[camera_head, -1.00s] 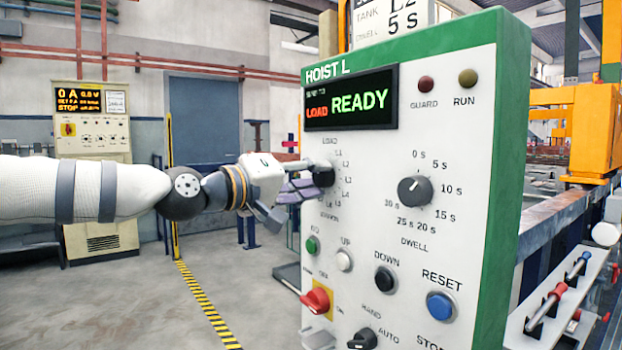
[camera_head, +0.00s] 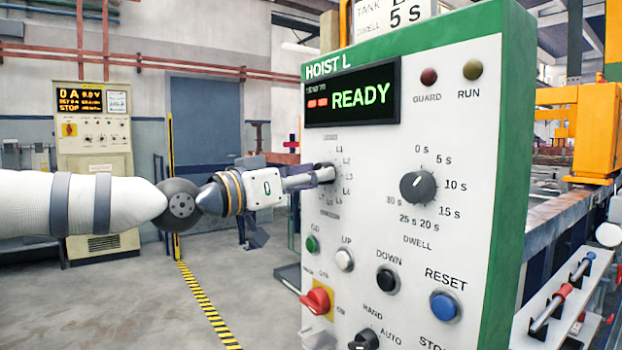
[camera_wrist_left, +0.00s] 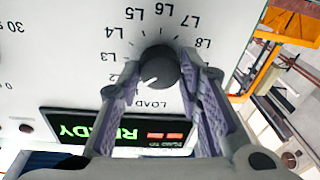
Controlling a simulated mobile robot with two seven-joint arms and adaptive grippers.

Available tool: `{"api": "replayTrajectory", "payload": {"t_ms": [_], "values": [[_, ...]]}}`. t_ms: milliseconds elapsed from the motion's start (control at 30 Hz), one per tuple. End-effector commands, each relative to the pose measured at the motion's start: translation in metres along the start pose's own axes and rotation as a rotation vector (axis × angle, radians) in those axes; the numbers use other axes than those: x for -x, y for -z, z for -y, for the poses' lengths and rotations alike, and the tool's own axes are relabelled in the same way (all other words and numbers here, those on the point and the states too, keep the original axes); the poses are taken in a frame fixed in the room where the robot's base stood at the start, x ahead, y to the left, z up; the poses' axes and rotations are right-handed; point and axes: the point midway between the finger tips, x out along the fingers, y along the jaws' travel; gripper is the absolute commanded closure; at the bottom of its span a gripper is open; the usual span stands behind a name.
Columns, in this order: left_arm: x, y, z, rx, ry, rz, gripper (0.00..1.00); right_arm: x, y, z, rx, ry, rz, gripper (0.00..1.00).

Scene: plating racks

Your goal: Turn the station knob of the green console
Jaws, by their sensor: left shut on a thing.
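The green console (camera_head: 515,150) is a white-faced panel with green edges, marked HOIST L, filling the right half of the head view. Its station knob (camera_wrist_left: 158,68) is black and round, inside a ring of labels from LOAD to L8. In the wrist view its white mark points to the lower left, toward the L2 side. My left gripper (camera_head: 325,174) is shut on the knob, and it also shows in the wrist view (camera_wrist_left: 161,80) with one purple-padded finger on each side. In the head view the fingers mostly hide the knob.
The lit display (camera_head: 352,92) reads READY beside red text. The dwell knob (camera_head: 418,187) is right of the station knob; push buttons and a red switch (camera_head: 316,300) sit below. A beige cabinet (camera_head: 97,160) stands far left.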

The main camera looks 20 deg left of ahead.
Motion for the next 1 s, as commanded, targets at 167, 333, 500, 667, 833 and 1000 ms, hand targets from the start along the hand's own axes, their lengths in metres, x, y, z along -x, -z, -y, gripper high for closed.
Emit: {"api": "replayTrajectory", "payload": {"t_ms": [167,333,500,667,833,1000], "values": [[-0.0008,-0.0024,0.0007,-0.099,-0.010,-0.004,0.95,-0.0042,-0.0029,-0.0002,0.000,-0.001,0.013,0.60],[-0.0006,-0.0019,0.0009,-0.163,-0.016,-0.009,0.95,-0.0061,-0.0041,-0.0002,0.000,-0.001,0.019,0.60],[-0.0004,-0.0015,0.0010,-0.198,-0.019,-0.011,0.95,-0.0070,-0.0047,-0.0003,0.000,-0.001,0.022,0.60],[-0.0003,-0.0012,0.0009,-0.210,-0.021,-0.012,0.95,-0.0071,-0.0049,-0.0003,0.000,-0.001,0.022,0.60],[-0.0003,-0.0011,0.0008,-0.211,-0.021,-0.012,0.95,-0.0071,-0.0048,-0.0003,0.000,-0.001,0.022,0.60],[-0.0003,-0.0011,0.0008,-0.210,-0.021,-0.012,0.65,-0.0070,-0.0048,-0.0003,0.000,-0.001,0.022,0.60]]}}
